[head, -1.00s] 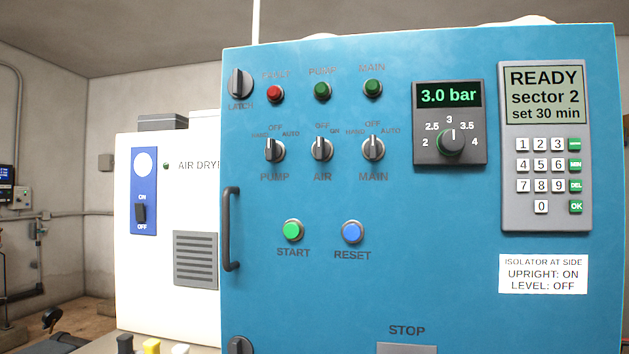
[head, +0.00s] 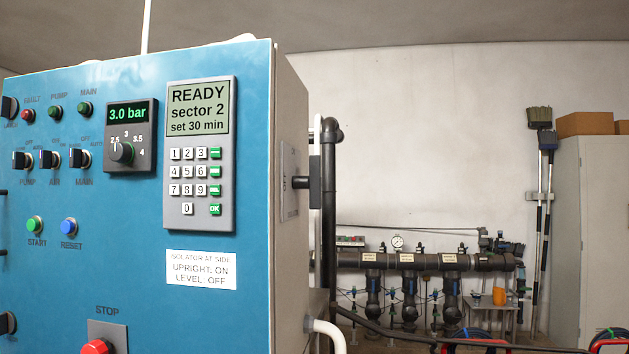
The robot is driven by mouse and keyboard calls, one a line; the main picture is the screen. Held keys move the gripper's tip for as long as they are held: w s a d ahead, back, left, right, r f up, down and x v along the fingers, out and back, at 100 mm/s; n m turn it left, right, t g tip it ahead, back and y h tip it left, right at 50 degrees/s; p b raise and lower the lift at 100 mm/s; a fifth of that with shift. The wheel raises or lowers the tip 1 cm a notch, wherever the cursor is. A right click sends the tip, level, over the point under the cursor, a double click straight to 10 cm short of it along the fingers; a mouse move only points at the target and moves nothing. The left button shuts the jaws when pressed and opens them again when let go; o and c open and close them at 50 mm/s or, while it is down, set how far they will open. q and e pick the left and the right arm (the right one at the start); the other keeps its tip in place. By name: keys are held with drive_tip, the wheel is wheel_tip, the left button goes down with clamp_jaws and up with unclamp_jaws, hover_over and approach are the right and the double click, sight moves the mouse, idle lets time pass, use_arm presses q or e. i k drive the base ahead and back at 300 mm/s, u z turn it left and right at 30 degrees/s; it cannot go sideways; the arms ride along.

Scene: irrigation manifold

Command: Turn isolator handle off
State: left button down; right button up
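The isolator handle (head: 315,182) is a dark upright bar on a short shaft, standing out from the right side wall of the blue control cabinet (head: 260,120). Its plate (head: 289,181) is seen nearly edge-on and its markings cannot be read. A white label (head: 201,269) on the cabinet front reads "ISOLATOR AT SIDE, UPRIGHT: ON, LEVEL: OFF". The display (head: 198,109) reads "READY sector 2 set 30 min". Neither of my grippers is in view.
A dark vertical pipe (head: 329,220) stands just right of the handle. Behind are a pipe manifold (head: 430,261) with a gauge (head: 397,241), brooms (head: 543,200) and a grey locker (head: 600,240). A red stop button (head: 96,347) is low on the cabinet front.

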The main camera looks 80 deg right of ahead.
sight(313, 182)
drive_tip(key=z, duration=2.5)
drive_tip(key=i, duration=0.5)
drive_tip(key=z, duration=0.25)
drive_tip(key=k, duration=0.6)
drive_tip(key=z, duration=0.6)
drive_tip(key=k, duration=0.5)
drive_tip(key=u, duration=0.95)
drive_tip(key=i, duration=0.75)
drive_tip(key=u, duration=0.35)
